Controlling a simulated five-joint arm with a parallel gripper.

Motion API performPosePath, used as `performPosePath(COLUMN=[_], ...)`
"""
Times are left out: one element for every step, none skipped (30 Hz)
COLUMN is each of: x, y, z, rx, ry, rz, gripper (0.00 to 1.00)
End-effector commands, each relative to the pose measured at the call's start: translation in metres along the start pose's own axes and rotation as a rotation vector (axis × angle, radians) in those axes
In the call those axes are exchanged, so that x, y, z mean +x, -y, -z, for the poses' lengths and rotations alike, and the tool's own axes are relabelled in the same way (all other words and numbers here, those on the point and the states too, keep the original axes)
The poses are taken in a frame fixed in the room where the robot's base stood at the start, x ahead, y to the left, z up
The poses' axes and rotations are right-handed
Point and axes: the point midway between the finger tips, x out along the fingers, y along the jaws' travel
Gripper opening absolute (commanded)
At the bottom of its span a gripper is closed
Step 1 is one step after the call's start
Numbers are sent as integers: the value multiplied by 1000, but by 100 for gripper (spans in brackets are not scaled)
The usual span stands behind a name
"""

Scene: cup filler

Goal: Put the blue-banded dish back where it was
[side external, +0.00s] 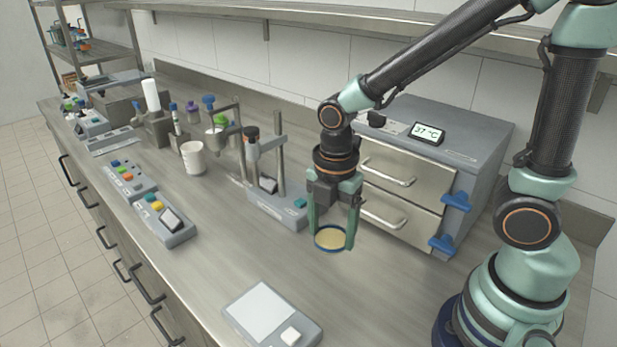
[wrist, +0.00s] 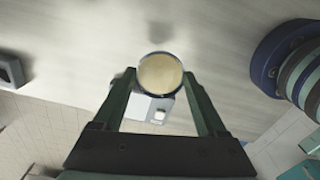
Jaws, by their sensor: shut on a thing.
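The blue-banded dish (side external: 330,239) is round, with a tan fill and a dark blue rim. My gripper (side external: 332,232) is shut on it, with one green finger on each side. The dish looks level and appears to be held above the bench, in front of the incubator drawers. In the wrist view the dish (wrist: 160,74) sits between the two fingertips of my gripper (wrist: 160,78), its tan face showing.
A two-drawer incubator (side external: 430,180) reading 37 °C stands behind my gripper, its drawers shut, with blue handles at its right. A filler stand (side external: 283,208) is left of my gripper. A scale (side external: 268,308) lies near the front edge. Bench between them is clear.

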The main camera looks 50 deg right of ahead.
Motion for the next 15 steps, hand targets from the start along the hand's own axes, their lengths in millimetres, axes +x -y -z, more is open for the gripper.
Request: performPosePath(x=[14,21,30,36,42,50,55,60,65,68,71,74,76,77,78], y=[2,2,2,2,1,1,1,2,1,1,1,0,0,0,0], z=[0,0,0,0,0,0,0,0,0,0,0,0,0,0,0], rx=[0,0,0,0,0,0,0,0,0,0,0,0,0,0,0], ry=[0,0,0,0,0,0,0,0,0,0,0,0,0,0,0], rz=[10,10,10,9,8,8,7,8,6,5,4,3,2,1,1], gripper=[13,13,13,13,13,13,13,13,13,13,13,13,13,13,13])
